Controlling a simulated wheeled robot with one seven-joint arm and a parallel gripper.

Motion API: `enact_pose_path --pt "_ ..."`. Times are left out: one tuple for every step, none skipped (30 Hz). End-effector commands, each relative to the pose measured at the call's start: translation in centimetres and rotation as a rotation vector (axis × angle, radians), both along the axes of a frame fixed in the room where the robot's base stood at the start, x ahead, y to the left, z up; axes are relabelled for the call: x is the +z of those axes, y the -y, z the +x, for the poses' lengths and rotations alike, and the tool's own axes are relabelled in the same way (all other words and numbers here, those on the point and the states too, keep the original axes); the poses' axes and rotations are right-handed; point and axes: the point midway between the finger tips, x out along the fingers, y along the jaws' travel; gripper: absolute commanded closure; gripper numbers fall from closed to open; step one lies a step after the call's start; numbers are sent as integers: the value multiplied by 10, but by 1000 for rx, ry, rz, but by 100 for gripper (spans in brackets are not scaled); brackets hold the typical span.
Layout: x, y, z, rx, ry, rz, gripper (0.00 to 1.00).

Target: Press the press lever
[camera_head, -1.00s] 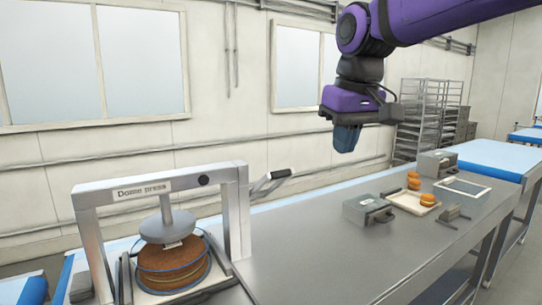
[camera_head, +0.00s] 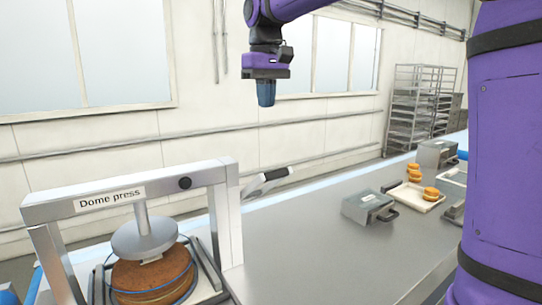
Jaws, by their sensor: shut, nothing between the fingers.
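The dome press (camera_head: 118,199) stands at the lower left, a grey frame with a "Dome press" label. Its lever (camera_head: 265,182) sticks out to the right of the frame and ends in a dark grip. The round press plate (camera_head: 144,237) sits just above a stack of brown rounds (camera_head: 152,275); I cannot tell whether they touch. My gripper (camera_head: 266,95) points down, shut and empty, in the air above the lever and apart from it.
A grey metal box with a handle (camera_head: 368,207) stands on the steel table (camera_head: 310,245), right of the lever. A tray (camera_head: 414,197) with several orange-brown rounds lies farther right. A wire rack (camera_head: 420,105) stands behind. The table between press and box is clear.

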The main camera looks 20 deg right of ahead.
Motion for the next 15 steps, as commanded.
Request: enact_pose_path --pt "0 0 0 0 0 0 100" --pt "0 0 0 0 0 0 100" --pt "0 0 0 0 0 0 100" --pt "0 0 0 0 0 0 100" --pt "0 0 0 0 0 0 100" --pt "-1 0 0 0 0 0 100" --pt "-2 0 0 0 0 0 100" --pt "-3 0 0 0 0 0 100" --pt "-6 0 -1 0 -1 0 100" --pt "-8 0 -1 0 -1 0 100" --pt "-11 0 -1 0 -2 0 100" --pt "-16 0 -1 0 -2 0 100" --pt "-21 0 -1 0 -2 0 100" --pt "-26 0 -1 0 -3 -1 100" --pt "-33 0 -1 0 -3 -1 100"
